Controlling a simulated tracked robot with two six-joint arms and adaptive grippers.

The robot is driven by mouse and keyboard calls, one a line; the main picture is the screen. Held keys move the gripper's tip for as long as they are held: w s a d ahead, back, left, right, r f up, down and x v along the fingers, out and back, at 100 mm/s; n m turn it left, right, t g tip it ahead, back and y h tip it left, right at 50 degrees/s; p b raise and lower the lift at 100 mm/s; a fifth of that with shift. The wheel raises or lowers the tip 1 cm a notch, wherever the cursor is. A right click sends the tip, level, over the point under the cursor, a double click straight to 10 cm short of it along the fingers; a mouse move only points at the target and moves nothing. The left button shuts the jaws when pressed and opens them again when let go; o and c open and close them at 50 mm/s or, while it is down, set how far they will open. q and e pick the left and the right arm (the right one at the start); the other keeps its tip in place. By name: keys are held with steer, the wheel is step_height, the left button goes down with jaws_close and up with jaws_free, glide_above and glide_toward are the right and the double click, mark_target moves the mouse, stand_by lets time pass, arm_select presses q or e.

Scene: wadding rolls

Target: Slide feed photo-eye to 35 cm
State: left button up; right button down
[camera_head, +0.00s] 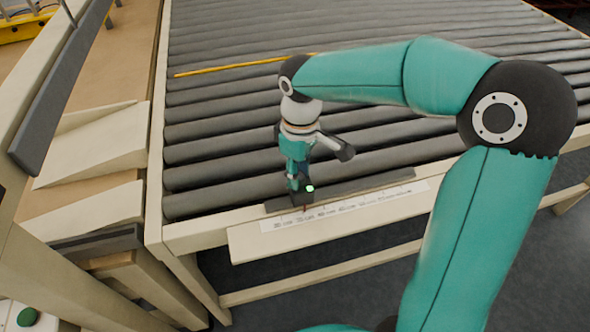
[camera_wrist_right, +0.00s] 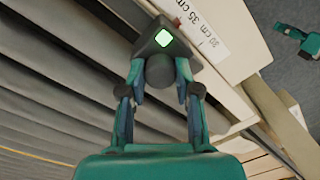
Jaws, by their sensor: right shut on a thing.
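The photo-eye is a small dark block with a lit green lamp (camera_head: 309,189); it also shows in the right wrist view (camera_wrist_right: 163,39). It sits on a dark rail (camera_head: 375,186) along the conveyor's front edge. A white centimetre scale (camera_head: 345,208) runs beside the rail. A small red pointer (camera_wrist_right: 177,23) on the block stands close to the 35 cm label (camera_wrist_right: 195,24); the exact reading is too small to tell. My right gripper (camera_head: 300,182) reaches down from above, and its two fingers (camera_wrist_right: 160,80) are closed around the block. My left gripper is not in view.
The roller conveyor (camera_head: 230,130) fills the middle, with a thin yellow strip (camera_head: 240,65) lying across its rollers. A cream board (camera_head: 330,229) carries the scale. A wooden structure (camera_head: 95,160) stands at the left. The rail to the right of the block is free.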

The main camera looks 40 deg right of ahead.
steer(key=shift+w+a, duration=0.2)
steer(key=c, duration=0.8)
jaws_free()
steer(key=shift+s, duration=0.15)
steer(key=shift+r, duration=0.15)
